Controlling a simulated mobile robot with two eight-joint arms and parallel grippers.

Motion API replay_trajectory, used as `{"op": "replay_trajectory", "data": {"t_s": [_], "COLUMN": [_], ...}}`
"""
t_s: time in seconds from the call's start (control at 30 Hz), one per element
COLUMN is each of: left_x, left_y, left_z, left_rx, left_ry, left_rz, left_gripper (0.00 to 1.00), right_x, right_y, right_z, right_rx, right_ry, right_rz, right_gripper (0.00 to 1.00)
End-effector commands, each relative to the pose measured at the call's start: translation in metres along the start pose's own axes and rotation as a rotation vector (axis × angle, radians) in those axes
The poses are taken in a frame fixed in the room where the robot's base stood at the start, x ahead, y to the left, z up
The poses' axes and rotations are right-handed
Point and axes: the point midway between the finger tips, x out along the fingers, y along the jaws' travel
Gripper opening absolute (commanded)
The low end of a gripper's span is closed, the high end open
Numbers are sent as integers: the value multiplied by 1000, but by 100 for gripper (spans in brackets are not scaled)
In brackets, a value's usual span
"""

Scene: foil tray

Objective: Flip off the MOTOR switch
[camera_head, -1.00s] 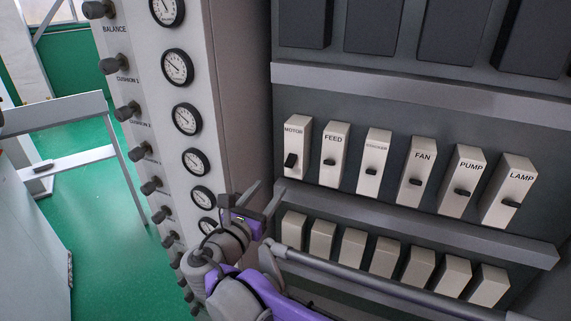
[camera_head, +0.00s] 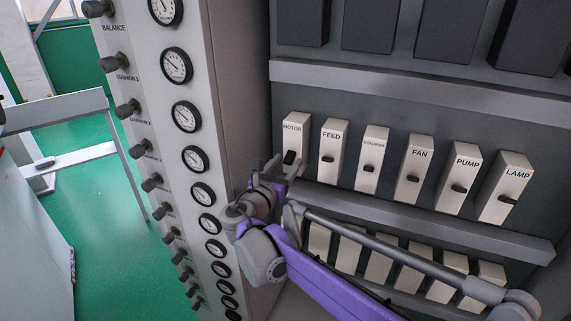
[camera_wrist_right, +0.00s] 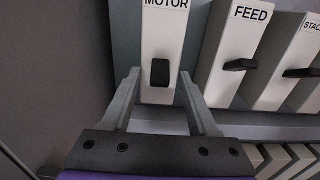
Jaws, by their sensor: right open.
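The MOTOR switch is a pale upright block (camera_head: 294,128) at the left end of the labelled switch row. Its black lever (camera_head: 289,157) shows a tall face, while the neighbouring levers look thin and flat. My right gripper (camera_head: 282,165) is open at the lower part of this block. In the right wrist view the gripper (camera_wrist_right: 158,78) has one finger on each side of the block, and the black lever (camera_wrist_right: 160,72) lies between the fingertips. Whether the fingers touch it I cannot tell. Nothing is held. My left gripper is not in view.
The FEED switch (camera_head: 332,140) stands close to the right of MOTOR, followed by STACKER, FAN, PUMP and LAMP. A grey ledge (camera_head: 430,215) runs below the row, above more pale blocks. A side panel with gauges (camera_head: 185,117) and knobs stands at left.

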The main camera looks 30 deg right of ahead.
Motion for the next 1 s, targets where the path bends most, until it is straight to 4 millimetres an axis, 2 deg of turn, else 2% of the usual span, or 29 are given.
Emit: {"op": "replay_trajectory", "data": {"t_s": [0.07,0.4,0.63,0.83,1.0], "left_x": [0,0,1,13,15], "left_y": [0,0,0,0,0], "left_z": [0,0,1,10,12], "left_rx": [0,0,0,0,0], "left_ry": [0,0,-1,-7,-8], "left_rz": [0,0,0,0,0], "left_gripper": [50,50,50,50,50], "right_x": [0,0,0,2,2], "right_y": [0,0,0,0,0], "right_z": [0,0,-1,-9,-8], "right_rx": [0,0,0,-3,-1], "right_ry": [0,0,-7,-111,-154], "right_rz": [0,0,0,-2,-1], "right_gripper": [60,1,0,0,0]}}
